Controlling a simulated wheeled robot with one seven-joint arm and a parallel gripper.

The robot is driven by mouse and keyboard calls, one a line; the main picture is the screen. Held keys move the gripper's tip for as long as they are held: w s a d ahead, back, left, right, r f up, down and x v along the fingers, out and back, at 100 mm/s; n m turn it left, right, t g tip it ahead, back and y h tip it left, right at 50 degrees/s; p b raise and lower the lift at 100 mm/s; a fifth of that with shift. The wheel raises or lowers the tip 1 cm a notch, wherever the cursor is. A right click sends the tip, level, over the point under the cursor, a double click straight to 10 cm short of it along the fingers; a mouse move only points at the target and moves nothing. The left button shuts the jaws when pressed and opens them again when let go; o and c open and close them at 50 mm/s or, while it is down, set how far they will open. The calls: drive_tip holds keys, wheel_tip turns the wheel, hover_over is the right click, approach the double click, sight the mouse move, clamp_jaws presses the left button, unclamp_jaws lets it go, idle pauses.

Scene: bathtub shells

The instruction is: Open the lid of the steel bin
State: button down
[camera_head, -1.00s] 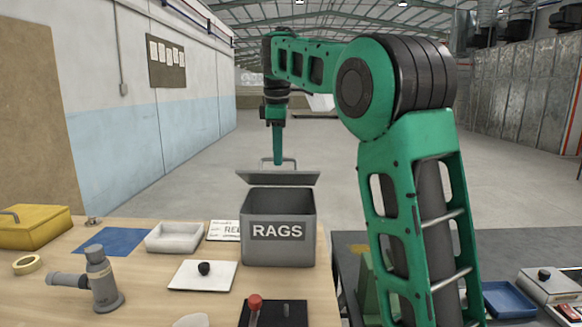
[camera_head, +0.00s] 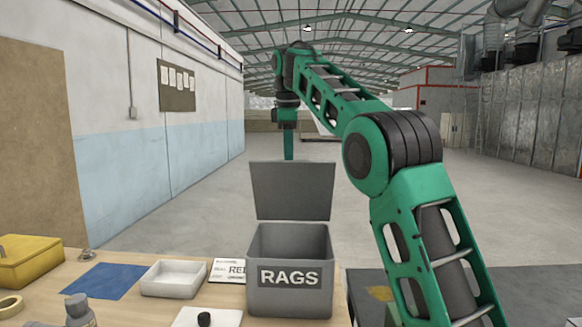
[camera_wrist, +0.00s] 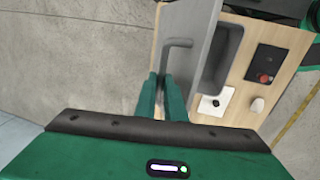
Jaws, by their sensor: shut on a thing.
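The grey steel bin (camera_head: 288,285) marked RAGS stands on the wooden table, its opening facing up. Its lid (camera_head: 292,190) stands raised, close to upright, at the back of the bin. My gripper (camera_head: 289,145) is behind the lid in the head view, and its fingertips are hidden there. In the wrist view my gripper (camera_wrist: 164,96) is shut on the lid's bar handle (camera_wrist: 177,55). The lid (camera_wrist: 198,40) shows beside it nearly edge-on, with the open bin (camera_wrist: 222,55) on its other side.
A white tray (camera_head: 173,279), a blue sheet (camera_head: 104,281) and a yellow box (camera_head: 28,260) lie left of the bin. A white plate with a black knob (camera_head: 204,318) is in front. A dark red-topped item (camera_wrist: 266,65) shows in the wrist view. Floor behind the table is clear.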

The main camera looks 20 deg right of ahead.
drive_tip(key=shift+w+d+r, duration=0.2)
drive_tip(key=shift+w+d, duration=0.35)
drive_tip(key=shift+w, duration=0.1)
drive_tip(key=shift+w+d+r, duration=0.2)
drive_tip(key=shift+w+d, duration=0.35)
drive_tip(key=shift+w, duration=0.05)
